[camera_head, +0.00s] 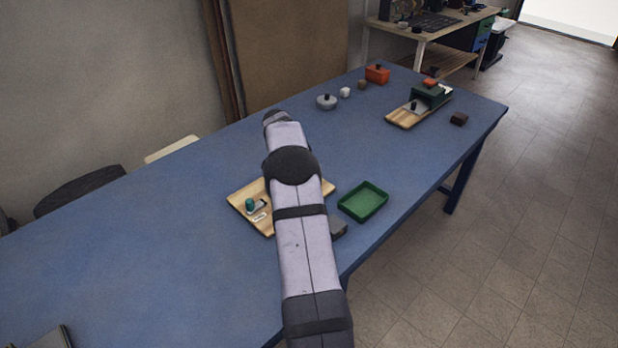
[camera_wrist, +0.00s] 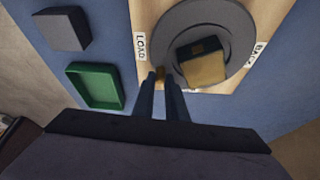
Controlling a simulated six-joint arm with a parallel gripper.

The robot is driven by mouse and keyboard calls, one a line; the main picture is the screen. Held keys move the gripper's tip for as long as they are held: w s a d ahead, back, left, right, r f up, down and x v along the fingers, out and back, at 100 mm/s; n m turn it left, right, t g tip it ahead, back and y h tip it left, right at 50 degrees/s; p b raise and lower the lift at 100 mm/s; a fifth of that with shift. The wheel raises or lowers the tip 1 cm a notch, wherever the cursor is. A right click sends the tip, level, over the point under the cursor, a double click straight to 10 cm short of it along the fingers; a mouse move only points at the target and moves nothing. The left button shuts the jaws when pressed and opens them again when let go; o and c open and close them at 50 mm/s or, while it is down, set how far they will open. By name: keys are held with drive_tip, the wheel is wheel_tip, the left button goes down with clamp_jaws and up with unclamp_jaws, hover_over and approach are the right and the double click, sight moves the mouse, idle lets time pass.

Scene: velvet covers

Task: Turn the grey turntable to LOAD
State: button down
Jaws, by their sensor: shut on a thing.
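The grey turntable (camera_wrist: 188,22) is a round disc on a pale wooden board (camera_wrist: 146,14) in the wrist view. A LOAD label (camera_wrist: 141,47) is at the disc's left and a BACK label (camera_wrist: 258,55) at its right. A tan block with a dark patch (camera_wrist: 205,69) sits on the disc. My gripper (camera_wrist: 161,80) is shut on a small brass-coloured peg (camera_wrist: 160,73) at the disc's rim, close to the LOAD label. In the head view the board (camera_head: 240,199) shows beside my arm, which hides the disc and my gripper.
A green tray (camera_head: 363,202) and a dark grey block (camera_head: 338,228) lie close to the board. A grey lidded pot (camera_head: 326,101), small cubes, an orange box (camera_head: 377,74) and another wooden board (camera_head: 401,118) stand farther back. The blue table's left part is mostly clear.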

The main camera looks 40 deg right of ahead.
drive_tip(key=shift+s+a+m+g, duration=0.15)
drive_tip(key=shift+a+m+g, duration=0.45)
drive_tip(key=shift+m, duration=0.6)
drive_tip(key=shift+a+m+g+y+p, duration=0.5)
drive_tip(key=shift+a+m, duration=0.35)
drive_tip(key=shift+m, duration=0.65)
drive_tip(key=shift+a, duration=0.1)
drive_tip(key=c, duration=1.8)
unclamp_jaws()
drive_tip(key=shift+o, duration=0.2)
drive_tip(key=shift+r, duration=0.1)
drive_tip(key=v, duration=0.7)
drive_tip(key=shift+a, duration=0.1)
